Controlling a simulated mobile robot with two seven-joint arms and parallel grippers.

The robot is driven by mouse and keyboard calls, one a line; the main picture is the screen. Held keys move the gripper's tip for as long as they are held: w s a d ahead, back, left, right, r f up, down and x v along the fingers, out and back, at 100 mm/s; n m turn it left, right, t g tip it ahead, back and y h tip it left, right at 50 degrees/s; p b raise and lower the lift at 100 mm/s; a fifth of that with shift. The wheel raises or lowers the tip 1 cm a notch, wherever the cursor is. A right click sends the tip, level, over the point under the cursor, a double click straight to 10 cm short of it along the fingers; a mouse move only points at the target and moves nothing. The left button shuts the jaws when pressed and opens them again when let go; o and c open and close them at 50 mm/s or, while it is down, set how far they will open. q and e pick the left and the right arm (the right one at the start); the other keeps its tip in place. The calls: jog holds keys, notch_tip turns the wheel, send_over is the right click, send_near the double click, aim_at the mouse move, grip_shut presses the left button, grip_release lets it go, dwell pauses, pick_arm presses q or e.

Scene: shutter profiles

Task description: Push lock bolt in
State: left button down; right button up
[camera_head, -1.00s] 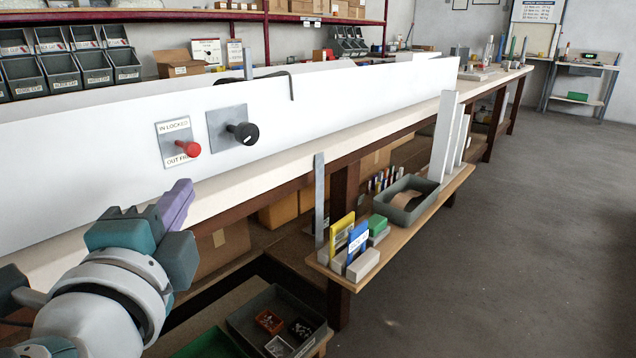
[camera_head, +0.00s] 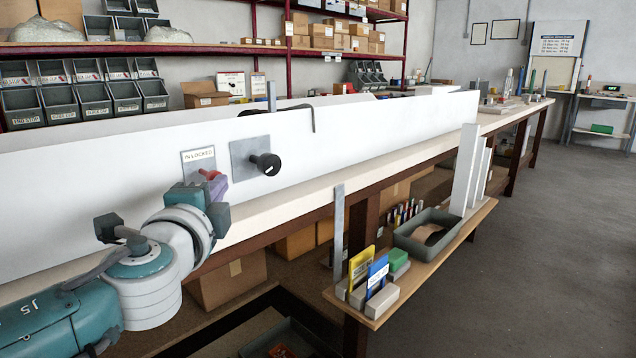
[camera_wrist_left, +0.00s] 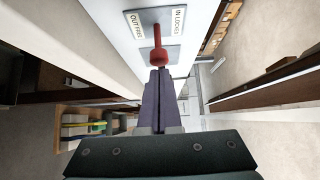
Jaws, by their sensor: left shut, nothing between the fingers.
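The red-knobbed lock bolt (camera_head: 208,175) sticks out of a grey plate (camera_head: 189,162) on the white panel. The plate's label reads "IN LOCKED" at the top; its lower part is hidden by my gripper in the head view. My left gripper (camera_head: 214,188) is shut and empty, with its purple fingers right at the red knob. In the left wrist view the red knob (camera_wrist_left: 158,57) is just beyond the fingertips (camera_wrist_left: 160,72); I cannot tell whether they touch. The wrist view also shows "OUT FREE" on the plate. My right gripper is not in view.
A black knob (camera_head: 266,164) on a square grey plate sits just right of the bolt. The long white panel (camera_head: 380,125) stands on the workbench. A lower shelf (camera_head: 378,308) holds a grey bin (camera_head: 428,231) and cards. The floor at right is clear.

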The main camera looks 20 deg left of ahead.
aim_at(209, 175)
pick_arm(q)
jog(key=shift+w+a, duration=0.1)
jog(key=shift+a, duration=0.1)
jog(key=a+b, duration=0.1)
jog(key=w+a, duration=0.1)
jog(key=shift+a+f+b, duration=0.15)
jog(key=shift+a+b, duration=0.15)
jog(key=shift+b, duration=0.1)
